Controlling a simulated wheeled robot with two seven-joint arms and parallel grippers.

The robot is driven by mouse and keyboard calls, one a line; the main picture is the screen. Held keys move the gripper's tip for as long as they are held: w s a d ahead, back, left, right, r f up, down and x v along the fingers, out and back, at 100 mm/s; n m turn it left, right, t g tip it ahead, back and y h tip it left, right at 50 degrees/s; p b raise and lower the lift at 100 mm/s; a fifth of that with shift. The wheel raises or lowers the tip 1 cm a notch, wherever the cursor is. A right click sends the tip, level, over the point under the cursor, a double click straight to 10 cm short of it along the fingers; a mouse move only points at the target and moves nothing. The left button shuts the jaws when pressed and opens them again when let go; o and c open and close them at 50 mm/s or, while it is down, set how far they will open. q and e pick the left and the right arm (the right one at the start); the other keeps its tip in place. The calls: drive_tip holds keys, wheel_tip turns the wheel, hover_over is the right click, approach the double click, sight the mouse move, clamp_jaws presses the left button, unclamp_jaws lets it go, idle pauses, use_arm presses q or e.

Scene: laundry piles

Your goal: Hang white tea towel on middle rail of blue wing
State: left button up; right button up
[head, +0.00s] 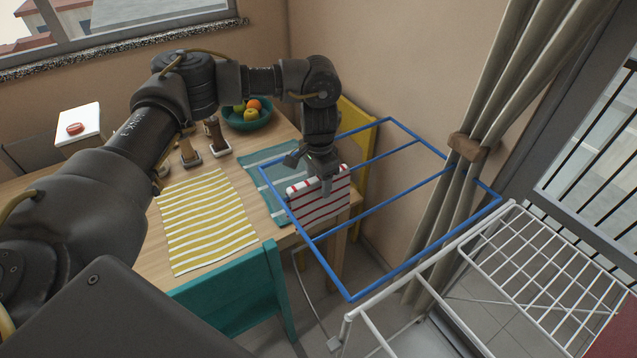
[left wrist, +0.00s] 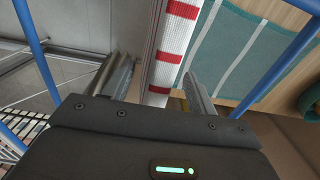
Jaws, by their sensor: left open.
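The white tea towel (head: 320,199) with red stripes hangs on the blue wing (head: 385,207), at its left part. It appears draped over the inner rail farther from the white rack; the gripper hides part of its top edge. The other inner rail is bare. My left gripper (head: 317,176) points down over the towel and is open. In the left wrist view, the towel (left wrist: 165,50) runs between the spread fingers of the gripper (left wrist: 153,85). Blue bars (left wrist: 30,30) show at the sides. My right gripper is out of sight.
A wooden table (head: 225,160) beside the wing carries a yellow striped towel (head: 205,220), a teal striped towel (head: 258,172) and a fruit bowl (head: 247,118). A teal chair (head: 235,290) stands in front. A white rack (head: 540,265) and curtain (head: 490,110) are at right.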

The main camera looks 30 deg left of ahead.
use_arm(q)
wheel_tip(320, 180, up, 10)
drive_tip(key=shift+s+d+f, duration=0.1)
drive_tip(key=shift+f, duration=0.1)
